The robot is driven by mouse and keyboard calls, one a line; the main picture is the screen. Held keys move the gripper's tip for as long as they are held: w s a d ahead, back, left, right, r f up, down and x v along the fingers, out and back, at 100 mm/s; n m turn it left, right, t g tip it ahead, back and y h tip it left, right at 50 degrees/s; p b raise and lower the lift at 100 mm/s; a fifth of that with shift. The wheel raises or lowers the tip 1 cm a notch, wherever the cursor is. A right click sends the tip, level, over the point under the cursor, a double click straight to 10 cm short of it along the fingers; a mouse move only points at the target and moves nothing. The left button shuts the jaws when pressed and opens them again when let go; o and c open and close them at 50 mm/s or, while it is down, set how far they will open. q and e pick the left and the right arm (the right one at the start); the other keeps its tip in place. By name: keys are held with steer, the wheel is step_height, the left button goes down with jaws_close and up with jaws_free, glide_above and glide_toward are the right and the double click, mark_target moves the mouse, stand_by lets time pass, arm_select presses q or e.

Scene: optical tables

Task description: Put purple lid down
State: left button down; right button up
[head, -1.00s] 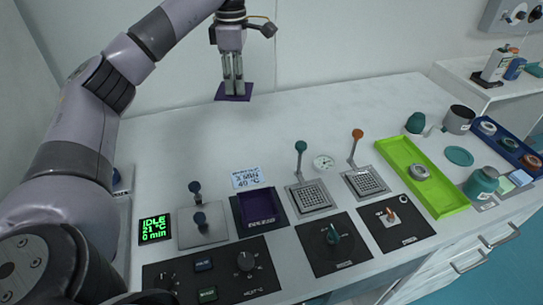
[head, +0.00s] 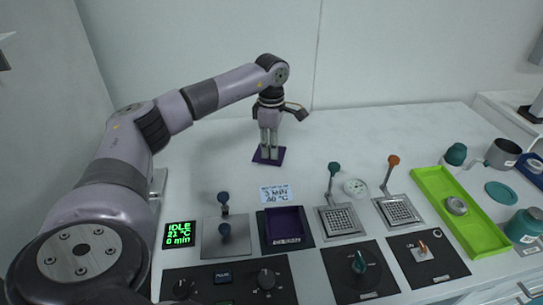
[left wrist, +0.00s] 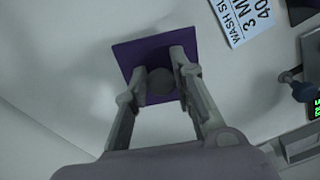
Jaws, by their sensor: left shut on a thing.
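The purple lid (head: 268,156) is a flat dark square near the back of the white table. My left gripper (head: 269,152) points down above it and is shut on its round knob. In the left wrist view the lid (left wrist: 140,53) shows as a purple square between the fingers (left wrist: 160,75), which close on the grey knob (left wrist: 160,82). The lid is at or just above the table; I cannot tell whether it touches. The purple-lined open basin (head: 284,228) sits nearer, below the wash label (head: 274,194). My right gripper is not in view.
Levers with grated plates (head: 341,221) stand right of the basin. A green tray (head: 434,195) lies further right. A blue-knobbed plate (head: 206,243) and the green-lit display (head: 179,234) are left of the basin. The table around the lid is clear.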

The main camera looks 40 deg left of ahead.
arm_select(q)
steer(key=shift+f, duration=1.9)
steer(key=c, duration=1.4)
jaws_free()
steer(key=shift+f, duration=0.1)
steer(key=shift+o, duration=0.2)
step_height(320, 180, up, 12)
steer(key=shift+r+b, duration=0.2)
steer(key=shift+b, duration=0.2)
